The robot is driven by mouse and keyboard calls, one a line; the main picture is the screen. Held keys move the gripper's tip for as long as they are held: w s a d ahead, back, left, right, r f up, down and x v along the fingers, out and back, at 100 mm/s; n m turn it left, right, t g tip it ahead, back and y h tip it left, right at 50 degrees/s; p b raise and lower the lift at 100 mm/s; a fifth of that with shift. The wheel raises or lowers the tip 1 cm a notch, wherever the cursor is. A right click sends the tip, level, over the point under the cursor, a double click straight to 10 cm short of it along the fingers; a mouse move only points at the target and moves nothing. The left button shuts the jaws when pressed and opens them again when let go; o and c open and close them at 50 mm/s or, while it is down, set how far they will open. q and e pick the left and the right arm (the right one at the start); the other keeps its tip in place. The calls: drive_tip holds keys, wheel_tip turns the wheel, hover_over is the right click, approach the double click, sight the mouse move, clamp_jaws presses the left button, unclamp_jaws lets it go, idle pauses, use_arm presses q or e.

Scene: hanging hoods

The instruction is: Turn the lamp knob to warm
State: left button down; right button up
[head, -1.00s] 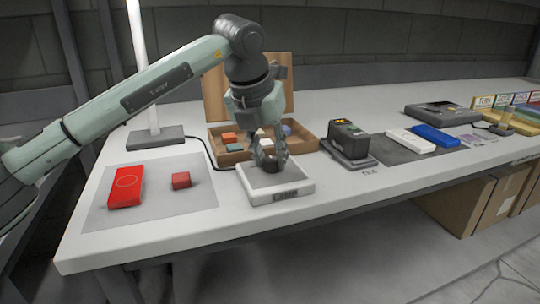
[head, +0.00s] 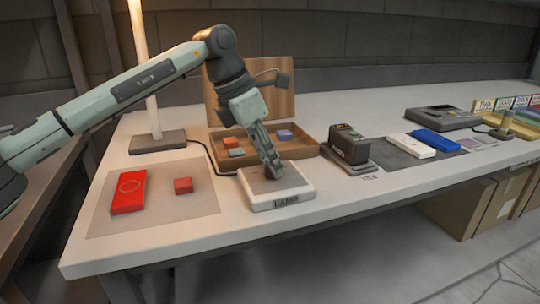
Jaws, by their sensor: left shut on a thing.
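The white lamp control box (head: 283,197), with a "LAMP" label on its front, sits near the front edge of the table. My left gripper (head: 273,172) points down onto the box's grey top and is shut on the lamp knob, which its fingers hide. The lamp's pole (head: 145,75) rises from a dark base (head: 158,141) at the back left and casts a warm, orange-tinted light. A dark cord runs from the base toward the box. My right gripper is not in view.
An open wooden box (head: 318,151) with several coloured blocks stands behind the control box. A red case (head: 129,191) and a small red block (head: 183,186) lie on a grey mat at left. A dark device (head: 348,146) stands to the right.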

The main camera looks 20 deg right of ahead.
use_arm(q)
drive_tip(key=shift+r+m, duration=0.1)
drive_tip(key=shift+m, duration=0.4)
drive_tip(key=c, duration=1.2)
unclamp_jaws()
drive_tip(key=v, duration=1.2)
drive_tip(key=shift+w, duration=0.25)
drive_tip(key=shift+d, duration=0.1)
